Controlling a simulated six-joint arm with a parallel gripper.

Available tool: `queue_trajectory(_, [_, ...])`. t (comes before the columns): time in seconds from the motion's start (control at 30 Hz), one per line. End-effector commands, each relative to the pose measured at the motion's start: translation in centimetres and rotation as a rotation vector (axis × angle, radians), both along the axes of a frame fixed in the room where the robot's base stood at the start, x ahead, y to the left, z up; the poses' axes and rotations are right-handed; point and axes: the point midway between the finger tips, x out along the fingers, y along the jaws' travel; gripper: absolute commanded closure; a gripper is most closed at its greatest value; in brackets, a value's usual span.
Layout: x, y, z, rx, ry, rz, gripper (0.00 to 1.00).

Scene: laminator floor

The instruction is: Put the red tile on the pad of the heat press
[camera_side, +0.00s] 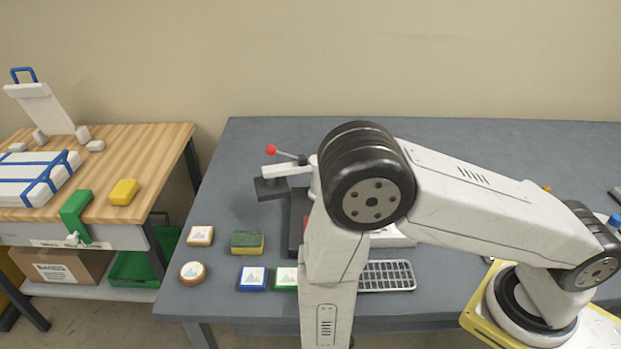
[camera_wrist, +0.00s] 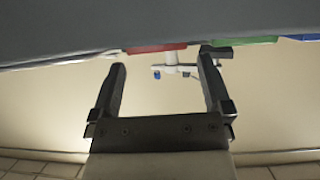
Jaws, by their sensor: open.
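The red tile (camera_wrist: 155,48) shows in the wrist view as a thin red strip at the edge of the grey surface. It lies beyond my gripper (camera_wrist: 161,68), between the lines of its two fingers. My gripper is open, with nothing between the fingers. In the side view my arm hides the red tile's place, and my gripper is out of sight below the frame. The heat press (camera_side: 286,171) stands behind my arm, with a white arm, a dark plate out to the left and a red-knobbed lever. Its pad is largely hidden by my arm.
A blue-edged tile (camera_side: 253,278) and a green-edged tile (camera_side: 286,278) lie left of my arm. A sponge (camera_side: 247,243), a square wooden piece (camera_side: 201,235) and a round one (camera_side: 193,272) are nearby. A grey rack (camera_side: 388,276) lies right. A wooden bench (camera_side: 150,150) stands left.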

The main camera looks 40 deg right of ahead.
Motion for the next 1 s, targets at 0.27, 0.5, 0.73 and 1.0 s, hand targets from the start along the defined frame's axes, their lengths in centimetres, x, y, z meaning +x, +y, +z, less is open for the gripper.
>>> queue_trajectory(0.27, [-1.7, 2.1, 1.2, 0.001, -0.001, 0.003, 0.00])
queue_trajectory(0.5, [-2.3, 2.7, 1.5, 0.000, 0.000, 0.001, 0.00])
queue_trajectory(0.73, [-2.3, 2.7, 1.5, 0.000, 0.000, 0.000, 0.00])
queue_trajectory(1.0, [-2.2, 2.7, 1.5, 0.000, 0.000, 0.000, 0.00])
